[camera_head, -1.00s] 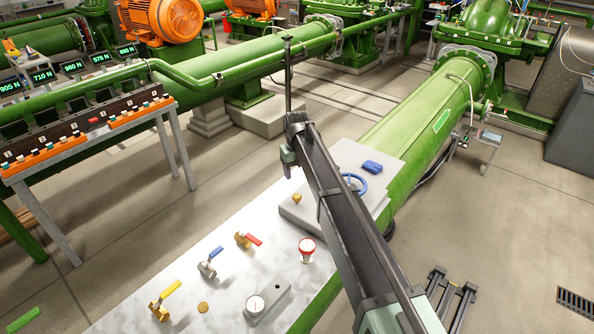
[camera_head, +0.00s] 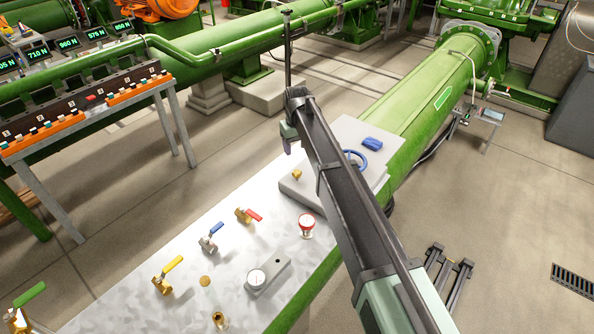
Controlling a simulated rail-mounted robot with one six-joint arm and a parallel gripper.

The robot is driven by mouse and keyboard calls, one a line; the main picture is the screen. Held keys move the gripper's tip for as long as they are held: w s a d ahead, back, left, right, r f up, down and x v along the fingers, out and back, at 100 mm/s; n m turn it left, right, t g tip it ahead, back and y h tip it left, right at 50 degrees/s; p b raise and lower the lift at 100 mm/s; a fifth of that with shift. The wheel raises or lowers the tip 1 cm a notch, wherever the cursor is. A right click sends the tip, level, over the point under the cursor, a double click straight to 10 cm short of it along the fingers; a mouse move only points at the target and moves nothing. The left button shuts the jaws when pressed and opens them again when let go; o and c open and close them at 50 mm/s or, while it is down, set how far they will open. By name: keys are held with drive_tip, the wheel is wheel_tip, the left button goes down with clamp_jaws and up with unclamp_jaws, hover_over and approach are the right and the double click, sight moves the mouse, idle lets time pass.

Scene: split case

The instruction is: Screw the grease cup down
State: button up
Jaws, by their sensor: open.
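A small brass piece (camera_head: 297,174) stands on the left part of the grey block and looks like the grease cup, though it is too small to be sure. A red-topped clear cup (camera_head: 306,226) stands upright on the pale bench in front of the block. My gripper (camera_head: 287,148) hangs open at the end of my dark arm, above and left of the brass piece in the picture. It holds nothing that I can see, and its fingertips are small and partly blurred. My arm crosses the middle of the view and hides part of the block.
The grey block (camera_head: 345,135) carries a blue handwheel (camera_head: 356,160) and a blue piece (camera_head: 372,144). A green pipe (camera_head: 437,100) runs behind.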

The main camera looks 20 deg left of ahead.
sight(297, 172)
wheel_tip(297, 172, down, 11)
drive_tip(key=b, duration=1.1)
drive_tip(key=shift+f, duration=0.1)
drive_tip(key=shift+r, duration=0.2)
drive_tip(key=shift+c, duration=0.3)
drive_tip(key=c, duration=0.9)
drive_tip(key=shift+o, duration=0.2)
drive_tip(key=shift+m, duration=0.3)
